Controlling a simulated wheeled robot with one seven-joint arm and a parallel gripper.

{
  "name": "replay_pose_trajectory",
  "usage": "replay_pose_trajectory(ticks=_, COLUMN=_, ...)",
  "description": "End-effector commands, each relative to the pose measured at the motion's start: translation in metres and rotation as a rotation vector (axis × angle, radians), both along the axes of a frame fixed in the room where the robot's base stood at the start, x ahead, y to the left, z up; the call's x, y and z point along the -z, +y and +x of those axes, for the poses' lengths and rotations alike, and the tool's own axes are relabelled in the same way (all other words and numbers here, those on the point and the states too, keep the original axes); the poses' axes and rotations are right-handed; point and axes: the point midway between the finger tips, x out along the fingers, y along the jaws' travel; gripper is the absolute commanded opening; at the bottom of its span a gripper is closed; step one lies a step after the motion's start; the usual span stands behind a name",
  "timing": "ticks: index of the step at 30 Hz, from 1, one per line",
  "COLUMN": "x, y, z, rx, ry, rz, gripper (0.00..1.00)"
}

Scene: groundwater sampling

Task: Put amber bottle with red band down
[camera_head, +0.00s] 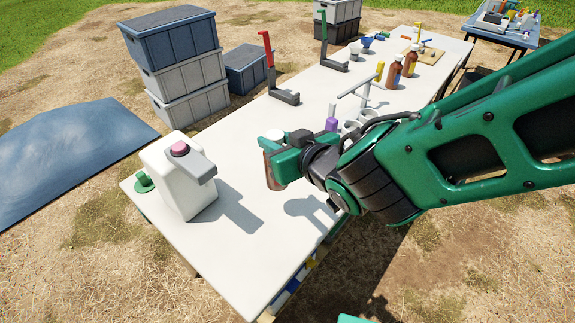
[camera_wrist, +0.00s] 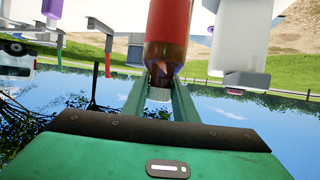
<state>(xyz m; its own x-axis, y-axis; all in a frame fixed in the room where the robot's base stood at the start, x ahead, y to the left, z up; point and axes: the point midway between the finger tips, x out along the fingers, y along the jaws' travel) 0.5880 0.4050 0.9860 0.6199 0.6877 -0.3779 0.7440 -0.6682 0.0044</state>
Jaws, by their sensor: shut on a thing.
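The amber bottle with the red band (camera_wrist: 168,25) is in my gripper. The wrist picture is upside down, so its white cap (camera_wrist: 160,94) shows below, between the green fingers. In the head view the bottle (camera_head: 268,172) is upright and mostly covered by the green jaw; its white cap shows on top. My gripper (camera_head: 277,153) is shut on it over the near part of the white table (camera_head: 240,255). A shadow lies on the tabletop below, and the bottle appears to be held above the surface.
A white jug with a pink cap (camera_head: 179,190) stands left of my gripper. Red-handled (camera_head: 267,50) and green-handled (camera_head: 324,42) stands, a metal T-shaped stand (camera_head: 363,90) and amber bottles (camera_head: 394,73) are farther back. The near tabletop is mostly clear.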

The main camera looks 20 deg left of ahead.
Motion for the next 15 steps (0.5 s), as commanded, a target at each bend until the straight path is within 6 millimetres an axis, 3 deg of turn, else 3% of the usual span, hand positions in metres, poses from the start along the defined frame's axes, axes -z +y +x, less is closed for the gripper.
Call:
replay_pose_trajectory(ticks=5, x=0.015, y=0.006, z=0.020, rx=-0.005, ry=0.000, rz=-0.002, gripper=0.00)
replay_pose_trajectory(ticks=15, x=0.054, y=0.017, z=0.081, rx=-0.016, ry=0.001, rz=-0.001, gripper=0.00)
